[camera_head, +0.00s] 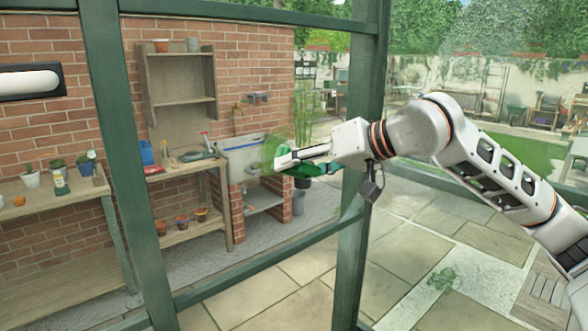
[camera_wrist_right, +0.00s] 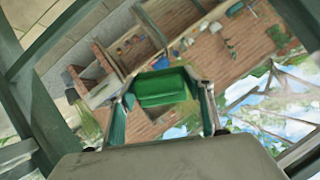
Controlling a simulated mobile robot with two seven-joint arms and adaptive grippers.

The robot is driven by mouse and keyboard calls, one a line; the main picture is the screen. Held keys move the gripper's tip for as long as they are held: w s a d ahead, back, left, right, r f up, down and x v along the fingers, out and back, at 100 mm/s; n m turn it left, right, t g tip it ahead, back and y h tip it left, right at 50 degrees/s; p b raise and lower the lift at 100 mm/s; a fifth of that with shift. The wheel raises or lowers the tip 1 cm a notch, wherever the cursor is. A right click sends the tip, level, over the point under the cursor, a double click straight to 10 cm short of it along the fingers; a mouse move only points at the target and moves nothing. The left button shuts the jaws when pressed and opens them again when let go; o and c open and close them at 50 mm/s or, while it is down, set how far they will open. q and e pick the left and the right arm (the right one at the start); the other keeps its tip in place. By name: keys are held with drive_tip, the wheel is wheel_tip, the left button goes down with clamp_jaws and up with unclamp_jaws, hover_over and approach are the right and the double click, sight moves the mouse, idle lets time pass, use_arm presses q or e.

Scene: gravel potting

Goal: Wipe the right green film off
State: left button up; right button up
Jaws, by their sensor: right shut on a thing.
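My right gripper (camera_head: 290,163) reaches in from the right, in front of the greenhouse glass. It is shut on a green block (camera_wrist_right: 163,88), which looks like a sponge or pad and sits between both fingers in the wrist view. A dark green part of the block (camera_head: 312,170) shows under the gripper in the head view. A translucent green film patch (camera_head: 271,150) shows just left of the fingertips, partly covered by them. I cannot tell whether the block touches the glass. My left gripper is not in view.
Dark green frame posts (camera_head: 361,120) and a lower rail (camera_head: 270,262) border the pane. Beyond are a brick wall (camera_head: 60,125), a sink (camera_head: 240,155), and a wooden bench (camera_head: 55,198) with pots. A padlock (camera_head: 371,188) hangs by the right post, near my arm.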

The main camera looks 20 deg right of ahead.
drive_tip(key=shift+w+d, duration=0.15)
drive_tip(key=shift+d, duration=0.3)
drive_tip(key=shift+r+p, duration=0.9)
drive_tip(key=shift+r, duration=0.2)
drive_tip(key=shift+s+a+f, duration=0.1)
drive_tip(key=shift+s+a, duration=0.15)
drive_tip(key=shift+a, duration=0.35)
drive_tip(key=shift+s+a, duration=0.2)
drive_tip(key=shift+a, duration=0.45)
drive_tip(key=shift+s+a+f, duration=0.1)
drive_tip(key=shift+s+a, duration=0.15)
drive_tip(key=shift+a, duration=0.35)
drive_tip(key=shift+s+a, duration=0.3)
drive_tip(key=shift+a, duration=0.55)
drive_tip(key=shift+s+a, duration=0.25)
drive_tip(key=shift+a, duration=0.55)
drive_tip(key=shift+a+r+p, duration=0.1)
drive_tip(key=shift+r+p, duration=0.5)
drive_tip(key=shift+r, duration=0.5)
drive_tip(key=shift+w+d+f, duration=0.1)
drive_tip(key=shift+w+d, duration=0.1)
drive_tip(key=shift+d, duration=0.45)
drive_tip(key=shift+w+d, duration=0.2)
drive_tip(key=shift+d, duration=0.4)
drive_tip(key=shift+w+d+f, duration=0.1)
drive_tip(key=shift+w+d, duration=0.1)
drive_tip(key=shift+d, duration=0.45)
